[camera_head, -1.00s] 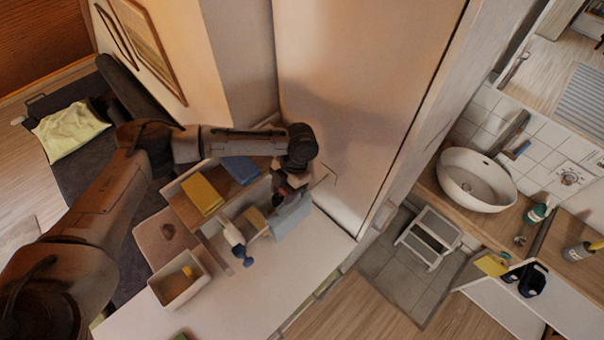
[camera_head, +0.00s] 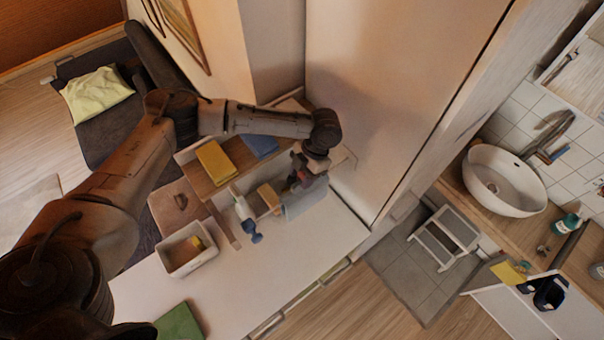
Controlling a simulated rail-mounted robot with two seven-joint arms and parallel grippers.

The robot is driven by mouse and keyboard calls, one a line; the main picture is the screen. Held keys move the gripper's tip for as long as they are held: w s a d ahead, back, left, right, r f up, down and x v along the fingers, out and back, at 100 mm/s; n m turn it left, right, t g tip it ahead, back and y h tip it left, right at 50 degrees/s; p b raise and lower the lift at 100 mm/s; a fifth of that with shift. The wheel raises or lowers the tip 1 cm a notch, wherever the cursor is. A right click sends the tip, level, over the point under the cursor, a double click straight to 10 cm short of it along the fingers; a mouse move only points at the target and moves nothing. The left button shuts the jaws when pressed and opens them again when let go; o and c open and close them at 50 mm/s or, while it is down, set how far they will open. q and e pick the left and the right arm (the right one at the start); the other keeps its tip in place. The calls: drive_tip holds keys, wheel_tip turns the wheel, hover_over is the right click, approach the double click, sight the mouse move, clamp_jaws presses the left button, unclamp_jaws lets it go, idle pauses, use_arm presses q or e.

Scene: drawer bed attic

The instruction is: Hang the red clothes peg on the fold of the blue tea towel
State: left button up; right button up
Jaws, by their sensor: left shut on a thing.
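My left gripper (camera_head: 301,182) reaches in from the left and points down at the back of the white worktop. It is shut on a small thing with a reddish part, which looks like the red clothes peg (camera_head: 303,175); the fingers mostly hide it. The pale blue tea towel (camera_head: 308,200) hangs right under and beside the gripper, its upper edge partly covered by the fingers. I cannot tell whether the peg touches the towel's fold. My right gripper is not in view.
A yellow book (camera_head: 214,162) and a dark blue one (camera_head: 260,146) lie on the wooden shelf. A white bin (camera_head: 172,267) stands left. The worktop's front (camera_head: 255,285) is mostly clear.

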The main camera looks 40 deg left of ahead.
use_arm(q)
drive_tip(key=shift+f, duration=0.15)
drive_tip(key=o, duration=1)
drive_tip(key=b+v, duration=0.1)
drive_tip(key=v, duration=0.5)
drive_tip(key=shift+f+b, duration=0.1)
drive_tip(key=shift+b, duration=0.3)
drive_tip(key=shift+v, duration=0.9)
drive_tip(key=shift+s, duration=0.15)
